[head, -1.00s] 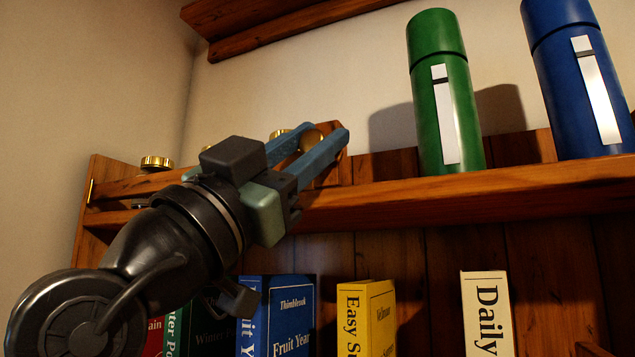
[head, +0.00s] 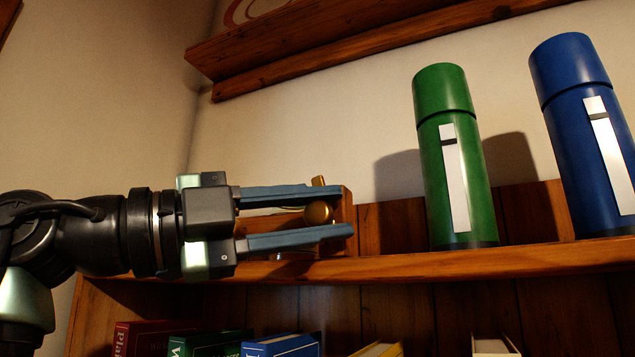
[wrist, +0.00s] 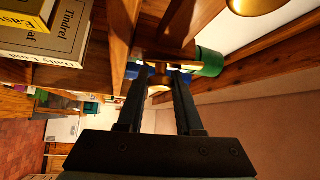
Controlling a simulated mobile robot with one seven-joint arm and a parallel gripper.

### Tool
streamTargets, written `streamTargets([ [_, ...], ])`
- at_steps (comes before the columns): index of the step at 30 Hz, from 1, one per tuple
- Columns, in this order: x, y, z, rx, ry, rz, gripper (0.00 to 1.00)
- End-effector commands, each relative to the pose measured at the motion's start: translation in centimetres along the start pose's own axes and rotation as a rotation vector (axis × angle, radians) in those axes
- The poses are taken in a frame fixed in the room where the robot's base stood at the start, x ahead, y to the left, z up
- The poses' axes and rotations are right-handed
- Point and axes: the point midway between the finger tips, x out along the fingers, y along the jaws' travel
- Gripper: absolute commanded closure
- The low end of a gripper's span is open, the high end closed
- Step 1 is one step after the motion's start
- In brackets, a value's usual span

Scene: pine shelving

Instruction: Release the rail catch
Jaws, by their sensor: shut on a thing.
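A brass knob (head: 318,212), which looks like the rail catch, sits beside a wooden end piece (head: 347,204) on the upper shelf. My gripper (head: 338,210) reaches in from the left, its two blue-grey fingers above and below the knob, shut on it. A small brass piece (head: 319,182) sticks up just above the upper finger. In the wrist view, my gripper (wrist: 160,73) has a brass part (wrist: 159,88) between its dark fingers. The fingers and arm hide part of the catch and much of the rail.
A green flask (head: 456,170) and a blue flask (head: 590,150) stand upright on the shelf (head: 440,264) to the right. Several books (head: 280,345) are below. A higher wooden ledge (head: 330,50) is above. Another brass knob (wrist: 255,5) is near the wrist camera.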

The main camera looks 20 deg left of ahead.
Motion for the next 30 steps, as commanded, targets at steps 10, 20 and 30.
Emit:
streamTargets([
  [10,0.05,-0.33,-0.03,0.151,-0.003,0.147,1.00],
  [20,0.01,-0.13,0.05,0.201,-0.005,0.196,1.00],
  [30,0.01,-0.09,0.05,0.205,-0.005,0.199,1.00],
])
